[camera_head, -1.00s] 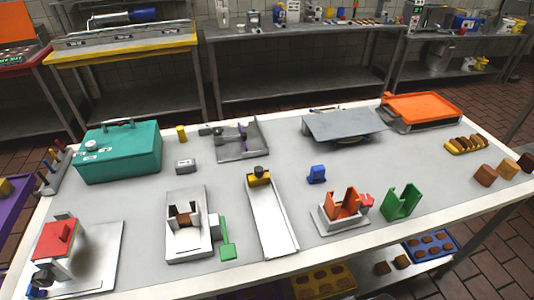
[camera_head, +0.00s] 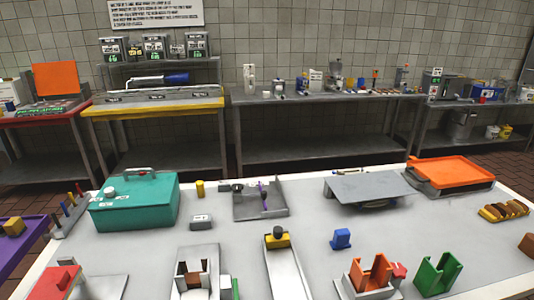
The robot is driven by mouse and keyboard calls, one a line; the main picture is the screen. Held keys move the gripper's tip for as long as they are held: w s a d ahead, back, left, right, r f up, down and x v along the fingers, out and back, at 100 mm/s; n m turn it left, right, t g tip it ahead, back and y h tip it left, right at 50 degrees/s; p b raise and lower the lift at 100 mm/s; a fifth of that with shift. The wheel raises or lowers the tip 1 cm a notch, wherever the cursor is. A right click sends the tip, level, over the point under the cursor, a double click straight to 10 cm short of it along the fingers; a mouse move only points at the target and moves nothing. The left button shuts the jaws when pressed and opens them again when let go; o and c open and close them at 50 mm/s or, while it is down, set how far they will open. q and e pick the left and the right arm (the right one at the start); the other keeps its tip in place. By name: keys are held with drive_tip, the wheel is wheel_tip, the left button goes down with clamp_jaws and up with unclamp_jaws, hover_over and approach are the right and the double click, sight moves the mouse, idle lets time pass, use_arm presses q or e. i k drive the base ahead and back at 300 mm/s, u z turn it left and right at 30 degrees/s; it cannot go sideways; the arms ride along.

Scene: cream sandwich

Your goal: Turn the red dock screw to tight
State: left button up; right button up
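A small red piece (camera_head: 399,271), which looks like the red dock screw, is at the right side of an orange U-shaped dock (camera_head: 372,274). The dock stands on a pale base near the bottom right of the head view. How far the screw is turned is too small to tell. A green U-shaped holder (camera_head: 438,275) stands just to the right, apart from the orange dock. Neither of my grippers is in view.
A blue block (camera_head: 341,239) sits behind the dock. A white channel with a yellow block (camera_head: 278,240) lies to its left. A grey raised plate (camera_head: 368,187) and an orange tray (camera_head: 453,172) stand farther back. The table between them is clear.

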sight(399, 271)
drive_tip(key=z, duration=0.4)
drive_tip(key=k, duration=0.6)
drive_tip(key=z, duration=0.65)
